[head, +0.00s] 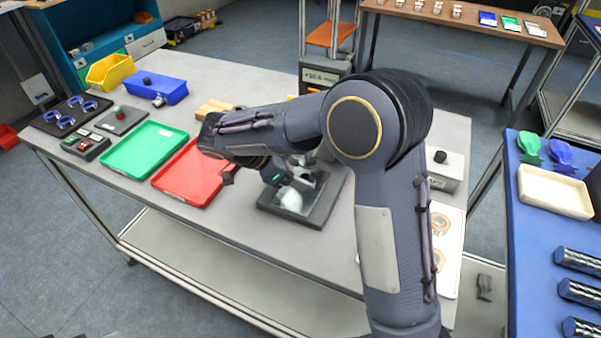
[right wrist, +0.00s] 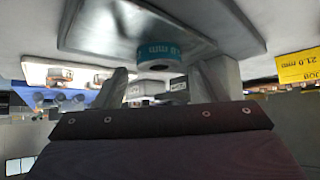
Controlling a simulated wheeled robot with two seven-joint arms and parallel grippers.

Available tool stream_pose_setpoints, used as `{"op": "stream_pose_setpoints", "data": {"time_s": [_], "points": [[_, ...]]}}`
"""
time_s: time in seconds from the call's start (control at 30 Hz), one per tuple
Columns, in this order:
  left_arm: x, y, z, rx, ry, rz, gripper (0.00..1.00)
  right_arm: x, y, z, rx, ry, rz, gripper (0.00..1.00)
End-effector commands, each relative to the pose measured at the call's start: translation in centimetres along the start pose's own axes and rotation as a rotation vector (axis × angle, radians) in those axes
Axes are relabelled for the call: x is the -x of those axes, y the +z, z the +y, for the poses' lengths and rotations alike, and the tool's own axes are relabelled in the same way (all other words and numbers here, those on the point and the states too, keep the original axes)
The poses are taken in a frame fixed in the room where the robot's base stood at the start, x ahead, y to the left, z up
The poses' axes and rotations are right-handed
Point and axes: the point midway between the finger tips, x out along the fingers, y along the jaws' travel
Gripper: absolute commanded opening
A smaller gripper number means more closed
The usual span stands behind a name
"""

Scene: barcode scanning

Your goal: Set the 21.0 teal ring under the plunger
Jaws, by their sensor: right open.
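The teal ring (right wrist: 162,52) shows in the right wrist view, which is upside down. It rests on the gauge's plate (right wrist: 90,30), and its printed label is only partly readable, ending in "mm". A grey metal plunger-like part (right wrist: 178,86) shows close by the ring; I cannot tell if they line up. My right gripper (right wrist: 166,82) is open, its fingers apart on either side of the ring's line and not visibly touching it. In the head view my right gripper (head: 297,179) is over the gauge's dark base (head: 318,212); my arm hides the ring there. My left gripper is out of view.
A display (head: 322,77) stands behind my arm. A red tray (head: 190,178) and a green tray (head: 145,150) lie to the left, with blue and yellow bins beyond. A yellow card reading 21.0 mm (right wrist: 299,66) shows in the wrist view. A grey box (head: 445,172) stands right.

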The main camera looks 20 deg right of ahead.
Motion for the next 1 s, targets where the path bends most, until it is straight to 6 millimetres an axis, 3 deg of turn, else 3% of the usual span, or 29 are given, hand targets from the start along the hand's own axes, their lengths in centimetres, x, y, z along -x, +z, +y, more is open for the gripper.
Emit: {"op": "stream_pose_setpoints", "data": {"time_s": [0.3,0.53,0.77,0.87,1.0], "points": [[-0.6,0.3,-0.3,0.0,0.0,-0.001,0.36,7.0,0.2,-0.1,-0.001,-0.005,-0.001,0.66],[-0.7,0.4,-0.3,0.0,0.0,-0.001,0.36,10.1,0.1,0.0,0.0,-0.002,-0.001,0.66],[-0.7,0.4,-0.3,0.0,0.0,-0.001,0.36,10.5,-0.1,0.1,0.011,0.004,-0.009,0.66],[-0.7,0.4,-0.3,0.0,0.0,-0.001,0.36,9.4,-1.2,0.7,0.081,0.017,-0.07,0.66],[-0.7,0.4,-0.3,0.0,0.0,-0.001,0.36,6.1,-3.8,3.5,0.313,0.008,-0.28,0.66]]}}
